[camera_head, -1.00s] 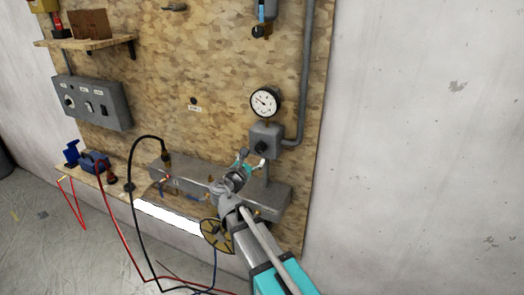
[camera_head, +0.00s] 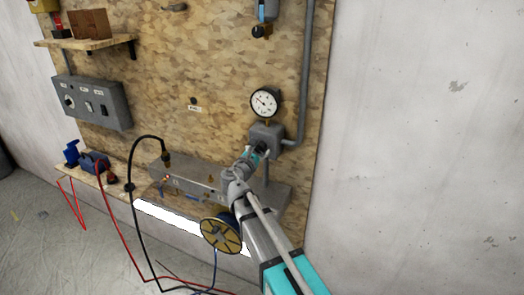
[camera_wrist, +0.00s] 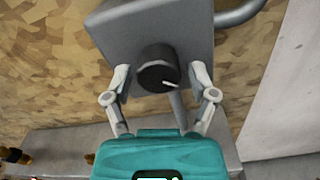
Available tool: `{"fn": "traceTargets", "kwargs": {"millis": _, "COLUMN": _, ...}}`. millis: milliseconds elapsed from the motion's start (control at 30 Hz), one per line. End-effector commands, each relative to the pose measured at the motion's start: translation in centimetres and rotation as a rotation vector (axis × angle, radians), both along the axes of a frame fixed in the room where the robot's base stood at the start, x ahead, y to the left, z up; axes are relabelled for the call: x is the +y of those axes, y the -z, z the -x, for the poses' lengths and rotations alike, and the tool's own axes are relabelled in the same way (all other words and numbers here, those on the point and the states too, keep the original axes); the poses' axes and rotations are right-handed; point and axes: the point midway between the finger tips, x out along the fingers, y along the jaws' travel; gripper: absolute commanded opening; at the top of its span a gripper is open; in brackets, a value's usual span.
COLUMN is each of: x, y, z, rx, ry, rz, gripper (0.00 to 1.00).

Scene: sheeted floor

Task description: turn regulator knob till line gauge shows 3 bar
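The regulator is a grey box (camera_head: 266,134) on the chipboard panel, with a round white line gauge (camera_head: 265,103) on top. The gauge has a dark needle, but its numbers are too small to read. In the wrist view the black regulator knob (camera_wrist: 158,68) faces me on the box, with a white pointer mark aimed to the right and slightly down. My gripper (camera_wrist: 160,80) is open, with its fingers on the left and right of the knob and gaps showing on both sides. In the head view my gripper (camera_head: 258,150) is at the box and hides most of the knob.
A grey metal manifold block (camera_head: 190,177) lies under the regulator. A grey pipe (camera_head: 303,90) runs up from the box's right side. A cable reel (camera_head: 221,235) stands below my arm. Black and red hoses hang at left. The wall at right is bare.

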Motion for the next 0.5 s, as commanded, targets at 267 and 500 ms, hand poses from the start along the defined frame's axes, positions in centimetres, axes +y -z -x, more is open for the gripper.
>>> {"fn": "traceTargets", "kwargs": {"millis": 267, "x": -0.03, "y": 0.01, "z": 0.01, "rx": 0.0, "ry": 0.001, "rz": 0.0, "gripper": 0.11}}
{"fn": "traceTargets", "kwargs": {"millis": 500, "x": -0.08, "y": 0.02, "z": 0.02, "rx": -0.01, "ry": 0.002, "rz": -0.028, "gripper": 0.05}}
